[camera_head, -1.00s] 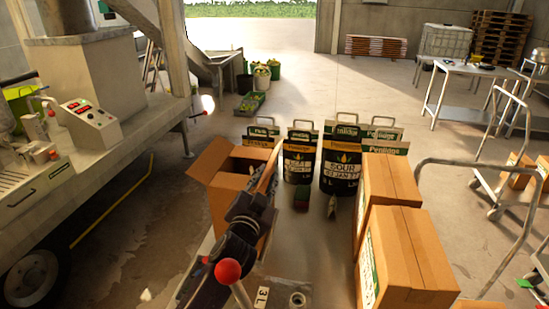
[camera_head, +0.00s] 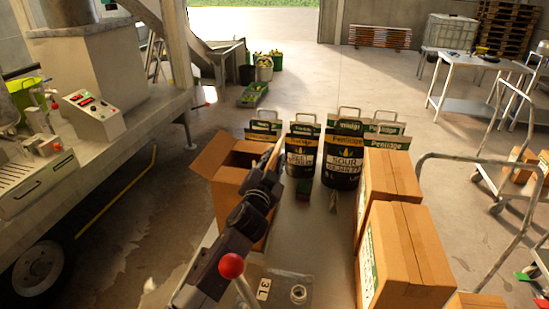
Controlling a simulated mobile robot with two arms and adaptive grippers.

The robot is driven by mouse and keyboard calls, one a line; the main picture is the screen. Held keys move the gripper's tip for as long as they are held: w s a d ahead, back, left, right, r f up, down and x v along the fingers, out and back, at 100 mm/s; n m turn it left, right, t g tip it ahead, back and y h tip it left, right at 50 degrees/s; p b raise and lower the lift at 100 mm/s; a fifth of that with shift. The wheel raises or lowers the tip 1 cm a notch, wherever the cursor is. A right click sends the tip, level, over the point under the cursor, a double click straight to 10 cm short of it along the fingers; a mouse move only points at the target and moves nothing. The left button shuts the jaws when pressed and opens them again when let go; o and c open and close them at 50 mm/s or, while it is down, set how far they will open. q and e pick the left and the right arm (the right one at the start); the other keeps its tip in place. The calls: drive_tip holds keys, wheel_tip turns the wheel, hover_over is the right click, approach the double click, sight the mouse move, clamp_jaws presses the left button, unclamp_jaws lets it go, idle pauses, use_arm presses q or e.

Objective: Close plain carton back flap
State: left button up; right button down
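The plain carton (camera_head: 228,204) stands open at the left end of the bench, with a dark opening on top. One flap (camera_head: 211,154) sticks out to the left. Another flap (camera_head: 273,153) is raised along the right side, seen nearly edge-on. I cannot make out the back flap clearly. My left gripper (camera_head: 268,172) is at the carton's right side, close against the raised flap and covering part of the carton. Whether it touches the flap, and whether its fingers are open or shut, I cannot tell. My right gripper is not in view.
Black and white handled bags (camera_head: 343,155) stand behind and right of the carton. A small dark green and red object (camera_head: 303,189) lies on the bench top (camera_head: 316,235). Closed cartons (camera_head: 402,252) line the right side.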

use_arm(q)
drive_tip(key=shift+c, duration=0.5)
clamp_jaws()
drive_tip(key=shift+a+n, duration=0.1)
drive_tip(key=shift+n, duration=0.2)
drive_tip(key=n, duration=0.1)
drive_tip(key=a+n+b, duration=0.1)
drive_tip(key=n, duration=0.1)
drive_tip(key=shift+w+a+r, duration=0.1)
drive_tip(key=shift+r, duration=0.15)
drive_tip(key=shift+w+a+r+n, duration=0.1)
drive_tip(key=shift+a+n, duration=0.3)
drive_tip(key=shift+n, duration=0.45)
drive_tip(key=shift+w+a+n, duration=0.1)
drive_tip(key=shift+a+n, duration=0.25)
drive_tip(key=shift+n, duration=0.5)
drive_tip(key=shift+c, duration=1.6)
unclamp_jaws()
drive_tip(key=o, duration=0.4)
drive_tip(key=shift+s+a, duration=0.4)
drive_tip(key=shift+s, duration=1.55)
drive_tip(key=shift+s+a, duration=0.4)
drive_tip(key=shift+s, duration=1.6)
drive_tip(key=shift+s+a, duration=0.4)
drive_tip(key=shift+s, duration=1.55)
